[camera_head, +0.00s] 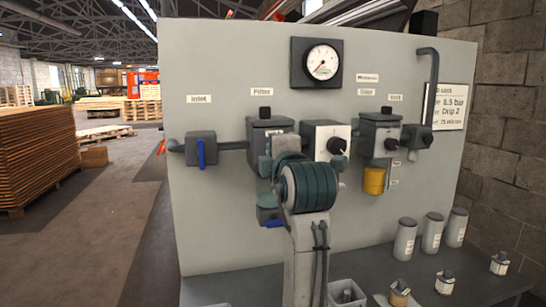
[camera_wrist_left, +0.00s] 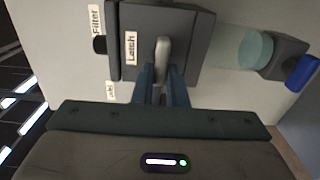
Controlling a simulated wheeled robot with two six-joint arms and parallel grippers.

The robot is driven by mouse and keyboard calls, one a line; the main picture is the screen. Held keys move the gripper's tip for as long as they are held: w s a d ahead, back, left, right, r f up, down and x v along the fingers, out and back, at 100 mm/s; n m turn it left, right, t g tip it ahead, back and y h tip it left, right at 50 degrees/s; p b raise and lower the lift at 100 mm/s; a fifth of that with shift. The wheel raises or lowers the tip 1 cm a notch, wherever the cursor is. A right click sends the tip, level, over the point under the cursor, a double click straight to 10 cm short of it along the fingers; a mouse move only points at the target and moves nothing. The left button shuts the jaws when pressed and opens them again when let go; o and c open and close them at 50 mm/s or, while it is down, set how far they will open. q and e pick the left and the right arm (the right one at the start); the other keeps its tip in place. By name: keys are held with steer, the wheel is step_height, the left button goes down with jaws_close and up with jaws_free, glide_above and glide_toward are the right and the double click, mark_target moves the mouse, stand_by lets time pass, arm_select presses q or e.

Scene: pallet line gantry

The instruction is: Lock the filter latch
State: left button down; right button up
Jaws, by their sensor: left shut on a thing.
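The filter housing (camera_head: 262,130) is a dark grey box on the panel under the "Filter" label, partly hidden behind my left wrist in the head view. In the left wrist view the housing (camera_wrist_left: 199,30) fills the top middle, with a "Latch" label on its face. The filter latch (camera_wrist_left: 163,47) is a pale grey lever beside that label. My left gripper (camera_wrist_left: 163,74) has its blue-grey fingers closed on the lever. The head view does not show the fingertips clearly. My right gripper is not in view.
A clear bowl (camera_wrist_left: 235,48) and a blue drain handle (camera_wrist_left: 302,72) sit close to my gripper. The inlet valve (camera_head: 201,150) is left of the filter, a regulator (camera_head: 326,140) right. A gauge (camera_head: 322,62) is above. Canisters (camera_head: 405,240) stand on the bench at right.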

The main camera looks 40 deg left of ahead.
arm_select(q)
steer(key=shift+r, duration=0.2)
steer(key=c, duration=1.7)
jaws_free()
steer(key=shift+o, duration=1.2)
steer(key=shift+w+f, duration=0.15)
steer(key=shift+d, duration=0.1)
